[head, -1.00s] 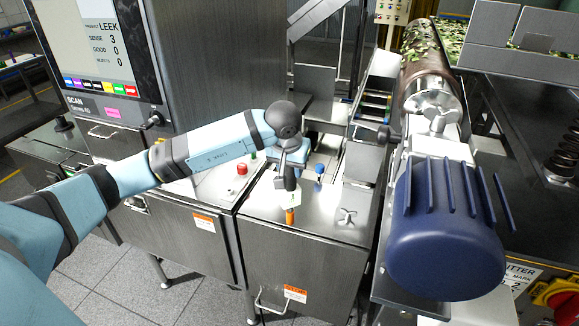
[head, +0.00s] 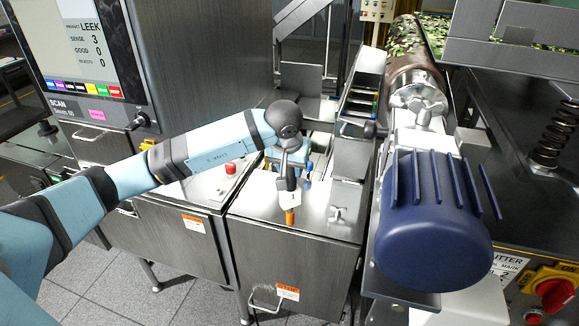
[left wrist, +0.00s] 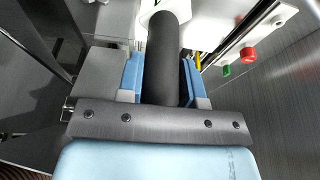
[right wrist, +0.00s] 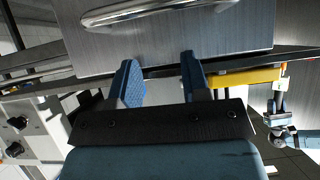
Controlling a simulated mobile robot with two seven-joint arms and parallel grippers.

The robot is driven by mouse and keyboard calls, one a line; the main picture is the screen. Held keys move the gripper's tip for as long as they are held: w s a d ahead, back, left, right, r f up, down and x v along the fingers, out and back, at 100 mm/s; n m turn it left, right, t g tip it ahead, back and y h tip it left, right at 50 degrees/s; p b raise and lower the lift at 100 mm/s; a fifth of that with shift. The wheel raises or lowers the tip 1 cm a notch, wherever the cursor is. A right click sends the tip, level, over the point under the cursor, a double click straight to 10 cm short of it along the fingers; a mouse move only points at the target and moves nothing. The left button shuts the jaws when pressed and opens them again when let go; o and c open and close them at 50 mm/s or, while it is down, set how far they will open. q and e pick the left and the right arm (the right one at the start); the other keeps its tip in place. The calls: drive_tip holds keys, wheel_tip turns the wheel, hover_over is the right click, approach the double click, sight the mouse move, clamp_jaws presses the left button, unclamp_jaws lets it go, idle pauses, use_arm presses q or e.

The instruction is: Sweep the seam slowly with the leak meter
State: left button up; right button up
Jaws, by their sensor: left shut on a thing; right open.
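The leak meter (head: 290,198) has a black handle, a white body and an orange tip. My left gripper (head: 286,170) is shut on its black handle, and the tip points down over the metal cabinet top (head: 255,205). I cannot tell whether the tip touches the surface. In the left wrist view the handle (left wrist: 165,60) runs between the blue fingers of the left gripper (left wrist: 160,75). My right gripper (right wrist: 161,80) is open and empty, below a cabinet door with a bar handle (right wrist: 150,12); it is not in the head view. I cannot make out which line is the seam.
A red button (head: 231,168) sits on the panel left of the meter. A cross-shaped knob (head: 338,213) is on the cabinet top to its right. A large blue motor (head: 432,225) stands further right. A screen (head: 80,45) is at upper left.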

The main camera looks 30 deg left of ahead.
use_arm(q)
drive_tip(key=shift+w+d, duration=0.2)
drive_tip(key=shift+d, duration=0.45)
drive_tip(key=shift+w+d+b, duration=0.15)
drive_tip(key=shift+d+b, duration=0.3)
drive_tip(key=shift+d, duration=0.3)
use_arm(e)
drive_tip(key=shift+f, duration=0.3)
use_arm(q)
drive_tip(key=shift+d, duration=0.1)
drive_tip(key=d, duration=0.1)
drive_tip(key=d+b, duration=0.1)
drive_tip(key=shift+w+d+r, duration=0.1)
drive_tip(key=shift+w+d, duration=0.1)
drive_tip(key=shift+d, duration=0.15)
use_arm(e)
drive_tip(key=shift+f, duration=0.15)
